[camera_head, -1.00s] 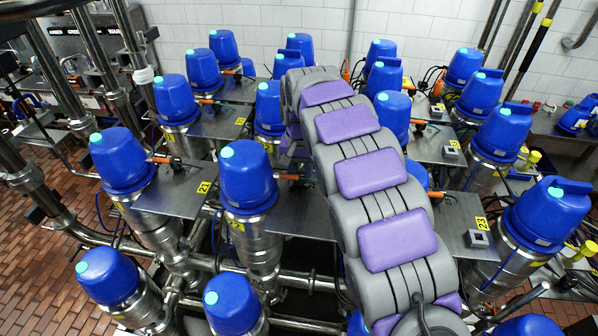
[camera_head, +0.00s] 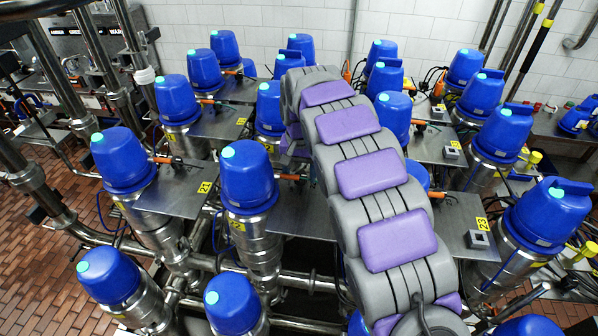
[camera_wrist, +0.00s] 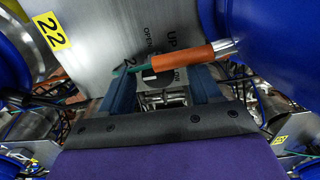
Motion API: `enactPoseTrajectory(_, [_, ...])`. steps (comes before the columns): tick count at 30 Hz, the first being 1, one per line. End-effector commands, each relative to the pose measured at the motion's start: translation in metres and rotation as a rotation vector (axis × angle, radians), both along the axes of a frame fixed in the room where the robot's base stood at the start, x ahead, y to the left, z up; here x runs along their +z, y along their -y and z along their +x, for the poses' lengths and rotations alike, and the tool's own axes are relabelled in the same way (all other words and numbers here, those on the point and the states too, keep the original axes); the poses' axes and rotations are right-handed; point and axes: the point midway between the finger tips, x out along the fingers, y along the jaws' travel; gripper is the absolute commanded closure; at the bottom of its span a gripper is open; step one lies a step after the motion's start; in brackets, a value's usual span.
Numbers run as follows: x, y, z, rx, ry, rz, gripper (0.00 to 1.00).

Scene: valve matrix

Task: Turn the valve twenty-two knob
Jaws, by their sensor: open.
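The wrist view shows a metal plate (camera_wrist: 105,50) with a yellow "22" tag (camera_wrist: 51,31) and the letters UP, OPEN and DOWN. A dark round part (camera_wrist: 150,76), seemingly the knob, shows on this plate between my fingers, partly hidden by an orange connector (camera_wrist: 190,55). My gripper (camera_wrist: 165,75) is open, one finger on each side of that part. I cannot tell whether the fingers touch it. In the head view, the plate (camera_head: 300,215) beside the blue-capped valve (camera_head: 248,178) is partly covered by my arm, which hides the gripper.
Blue valve heads stand close on both sides in the wrist view (camera_wrist: 285,40). The orange connector with its green lead crosses in front of the fingers. More blue-capped valves (camera_head: 122,160) and plates, including those tagged 21 (camera_head: 180,190) and 23 (camera_head: 465,225), crowd around my arm.

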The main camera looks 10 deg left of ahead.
Motion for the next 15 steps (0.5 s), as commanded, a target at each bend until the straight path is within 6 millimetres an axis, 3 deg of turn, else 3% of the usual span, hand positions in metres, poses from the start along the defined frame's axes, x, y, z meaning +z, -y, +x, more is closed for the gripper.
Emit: enactPoseTrajectory(15, [0.067, -0.001, 0.002, 0.001, 0.002, 0.002, 0.37])
